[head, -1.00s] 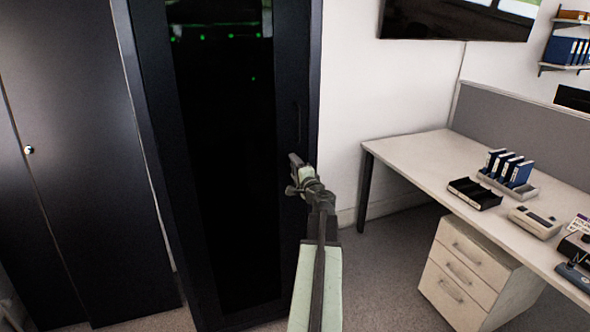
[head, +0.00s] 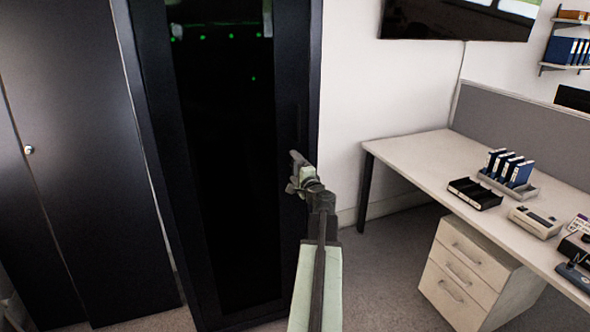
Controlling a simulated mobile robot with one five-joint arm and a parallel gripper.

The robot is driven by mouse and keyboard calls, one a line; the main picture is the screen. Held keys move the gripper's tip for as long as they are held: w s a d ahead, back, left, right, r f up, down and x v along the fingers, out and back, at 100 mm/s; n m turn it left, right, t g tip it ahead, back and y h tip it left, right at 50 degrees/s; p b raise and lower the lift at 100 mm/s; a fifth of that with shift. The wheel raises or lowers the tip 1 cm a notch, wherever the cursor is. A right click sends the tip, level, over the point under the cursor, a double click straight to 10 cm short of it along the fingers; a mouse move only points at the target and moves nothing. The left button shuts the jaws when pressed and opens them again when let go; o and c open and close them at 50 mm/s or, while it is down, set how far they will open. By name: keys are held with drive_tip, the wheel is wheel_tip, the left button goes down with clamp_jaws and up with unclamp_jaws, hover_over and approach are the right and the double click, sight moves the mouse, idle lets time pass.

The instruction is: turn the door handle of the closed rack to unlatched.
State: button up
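The closed rack (head: 230,180) is a tall black cabinet with a dark glass door, in the middle left of the head view. Green lights glow behind the upper glass. Its door handle (head: 300,122) is a dark, slim upright shape on the right door frame, hard to make out against the black. My gripper (head: 297,168) is in front of the right door frame, at or just below the handle's lower end. Whether it touches the handle is unclear. The fingers are small and seen from behind, so their opening does not show.
A dark cabinet (head: 75,150) with a round lock stands left of the rack. At right is a desk (head: 420,150) with blue binders (head: 510,167), a black tray (head: 475,193) and devices. White drawers (head: 470,270) stand under it. Grey floor is open between rack and drawers.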

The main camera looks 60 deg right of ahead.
drive_tip(key=v, duration=0.7)
drive_tip(key=shift+s+a, duration=0.25)
drive_tip(key=shift+s, duration=0.05)
